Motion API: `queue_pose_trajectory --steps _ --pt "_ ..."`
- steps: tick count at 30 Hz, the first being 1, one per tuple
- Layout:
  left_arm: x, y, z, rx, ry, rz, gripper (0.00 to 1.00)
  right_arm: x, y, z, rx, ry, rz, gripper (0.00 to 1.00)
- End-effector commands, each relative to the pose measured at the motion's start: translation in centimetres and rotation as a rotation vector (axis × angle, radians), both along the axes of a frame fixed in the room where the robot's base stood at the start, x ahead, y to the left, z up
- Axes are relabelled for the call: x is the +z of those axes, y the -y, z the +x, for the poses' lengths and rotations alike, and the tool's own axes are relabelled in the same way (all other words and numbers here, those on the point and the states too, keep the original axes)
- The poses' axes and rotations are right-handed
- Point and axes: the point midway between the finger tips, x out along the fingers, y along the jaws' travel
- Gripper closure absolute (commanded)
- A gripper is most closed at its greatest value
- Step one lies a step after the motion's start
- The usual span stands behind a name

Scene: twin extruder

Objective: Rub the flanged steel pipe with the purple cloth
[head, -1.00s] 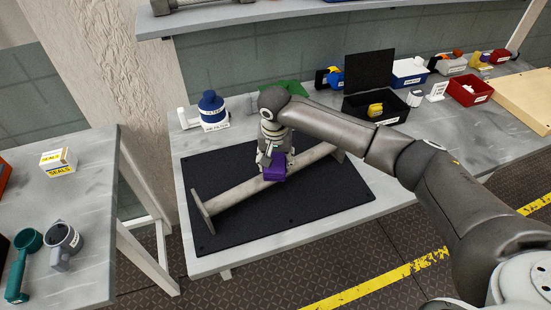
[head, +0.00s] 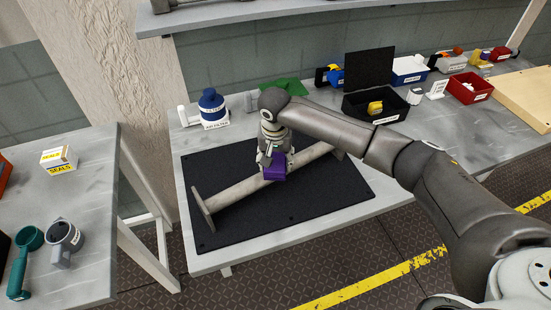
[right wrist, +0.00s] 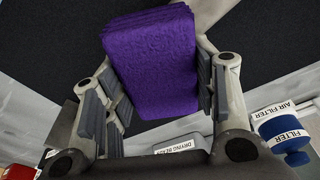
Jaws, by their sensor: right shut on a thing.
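The flanged steel pipe (head: 237,190) lies diagonally on a black mat (head: 290,212), with a square flange (head: 203,213) at its near left end. My right gripper (head: 275,165) points down over the middle of the pipe, shut on the folded purple cloth (head: 274,173). The cloth appears to be against the pipe's upper side; exact contact is hard to tell. My left gripper is not in view.
A side table at left holds a seals box (head: 59,160) and a teal tool (head: 26,262). The mat around the pipe is clear.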

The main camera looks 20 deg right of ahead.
Motion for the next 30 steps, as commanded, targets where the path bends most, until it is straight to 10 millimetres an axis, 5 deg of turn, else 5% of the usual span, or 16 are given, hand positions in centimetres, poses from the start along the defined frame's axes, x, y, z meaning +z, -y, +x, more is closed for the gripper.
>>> queue_pose_trajectory --steps 30 --pt "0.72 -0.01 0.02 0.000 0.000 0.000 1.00 -0.44 0.01 -0.20 0.000 -0.006 -0.002 0.66"
